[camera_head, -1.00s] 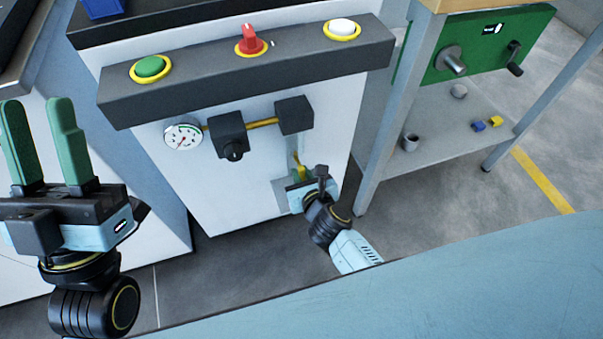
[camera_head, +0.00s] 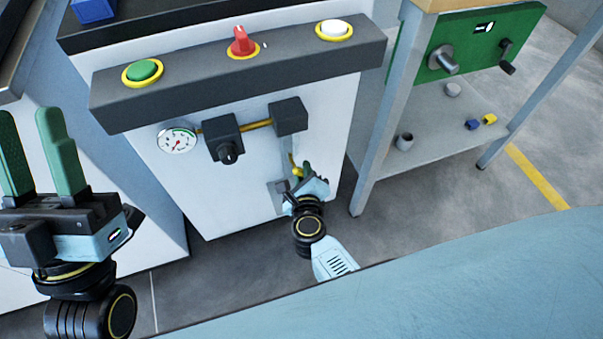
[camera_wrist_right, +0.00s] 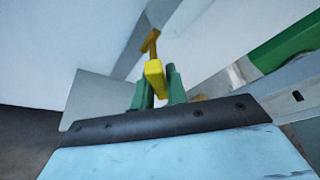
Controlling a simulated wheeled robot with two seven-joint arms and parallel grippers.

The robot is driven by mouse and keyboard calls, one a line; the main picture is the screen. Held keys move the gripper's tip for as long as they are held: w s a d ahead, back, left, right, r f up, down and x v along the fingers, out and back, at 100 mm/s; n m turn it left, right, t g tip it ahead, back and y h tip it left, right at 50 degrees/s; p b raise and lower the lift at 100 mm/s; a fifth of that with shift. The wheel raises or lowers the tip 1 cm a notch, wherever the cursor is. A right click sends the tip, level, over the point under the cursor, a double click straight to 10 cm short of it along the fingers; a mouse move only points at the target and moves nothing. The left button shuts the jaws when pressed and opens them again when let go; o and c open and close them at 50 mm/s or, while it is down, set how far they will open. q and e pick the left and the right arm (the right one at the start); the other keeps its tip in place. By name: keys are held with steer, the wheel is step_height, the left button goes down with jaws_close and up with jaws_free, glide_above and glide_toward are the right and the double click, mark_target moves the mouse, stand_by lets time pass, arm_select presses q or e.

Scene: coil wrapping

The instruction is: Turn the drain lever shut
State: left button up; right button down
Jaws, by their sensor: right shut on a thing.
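The yellow drain lever (camera_head: 297,170) is low on the front of the white machine. In the right wrist view the lever (camera_wrist_right: 154,76) stands between the two green fingers of my right gripper (camera_wrist_right: 156,88), which is shut on it. In the head view my right gripper (camera_head: 305,182) is small, and its fingers are mostly hidden at the lever. My left gripper (camera_head: 42,155) is raised at the left of the head view, its two green fingers apart with nothing between them.
Above the lever are a gauge (camera_head: 177,140), a black knob box (camera_head: 223,138) and a dark panel (camera_head: 190,97) with a green button, red switch and white button. A metal-legged bench (camera_head: 375,120) stands to the right, with small parts on its lower shelf.

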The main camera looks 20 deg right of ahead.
steer(key=n, duration=0.1)
steer(key=n+t+h, duration=0.1)
steer(key=n, duration=0.1)
steer(key=shift+d+r+n+h, duration=0.2)
steer(key=shift+r+n+h, duration=0.1)
steer(key=shift+d+r+n+t+h+b, duration=0.15)
steer(key=shift+r+n+t+h, duration=0.15)
steer(key=shift+n, duration=0.55)
steer(key=shift+r+n+t+h+b, duration=0.2)
steer(key=shift+n+t, duration=0.2)
steer(key=shift+n, duration=0.45)
steer(key=c, duration=1.4)
jaws_free()
